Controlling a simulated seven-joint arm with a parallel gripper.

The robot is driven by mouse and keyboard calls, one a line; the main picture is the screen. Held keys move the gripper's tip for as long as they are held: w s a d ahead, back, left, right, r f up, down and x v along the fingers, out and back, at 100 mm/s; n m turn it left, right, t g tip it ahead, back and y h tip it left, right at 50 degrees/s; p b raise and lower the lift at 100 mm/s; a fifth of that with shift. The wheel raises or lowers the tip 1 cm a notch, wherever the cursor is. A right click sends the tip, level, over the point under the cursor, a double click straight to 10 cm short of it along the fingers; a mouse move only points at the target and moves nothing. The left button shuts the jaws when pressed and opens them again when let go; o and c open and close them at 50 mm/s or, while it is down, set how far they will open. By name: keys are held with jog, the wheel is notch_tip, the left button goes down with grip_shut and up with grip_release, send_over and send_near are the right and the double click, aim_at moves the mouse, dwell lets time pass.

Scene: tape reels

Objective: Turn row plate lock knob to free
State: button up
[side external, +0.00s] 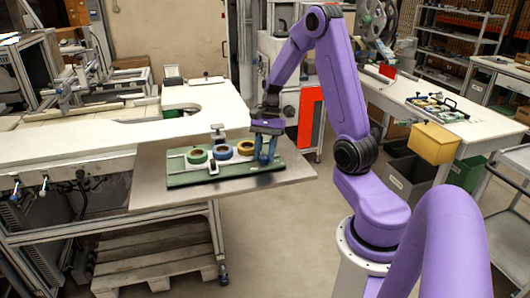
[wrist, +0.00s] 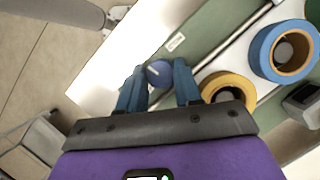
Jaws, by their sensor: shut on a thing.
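The lock knob (wrist: 159,72) is a round blue knob with a pale line across its top, at one end of the green row plate (wrist: 205,42) in the wrist view. My gripper (wrist: 159,85) has its two blue fingers on either side of the knob and is shut on it. In the side external view my gripper (side external: 266,158) points down at the right end of the row plate (side external: 188,179), and the knob is hidden there. A yellow reel (side external: 245,148), a blue reel (side external: 222,152) and a green reel (side external: 196,156) sit in a row on the plate.
The plate lies on a grey metal tabletop (side external: 150,194) whose front and right edges are close by. A small clamp-like part (side external: 217,131) stands behind the reels. In the wrist view the yellow reel (wrist: 228,90) is just right of my fingers.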

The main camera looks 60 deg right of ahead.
jog(key=n+g, duration=0.1)
jog(key=n, duration=0.2)
jog(key=shift+w+n+h, duration=0.1)
jog(key=shift+n+h, duration=0.2)
jog(key=shift+n, duration=0.1)
jog(key=n, duration=0.2)
jog(key=n+g+h, duration=0.1)
jog(key=n, duration=0.1)
jog(key=shift+w+a+n+g, duration=0.1)
jog(key=shift+w+n+g, duration=0.05)
jog(key=shift+n+g, duration=0.15)
jog(key=n, duration=0.2)
jog(key=n+h, duration=0.1)
jog(key=n, duration=0.1)
jog(key=shift+a+r+g+h, duration=0.1)
jog(key=shift+g+h, duration=0.2)
jog(key=shift+g, duration=0.1)
jog(key=shift+n+h, duration=0.6)
jog(key=shift+n, duration=1.1)
jog(key=o, duration=0.8)
jog(key=shift+c, duration=0.2)
jog(key=shift+a, duration=0.1)
jog(key=v, duration=1.7)
jog(key=shift+w, duration=0.3)
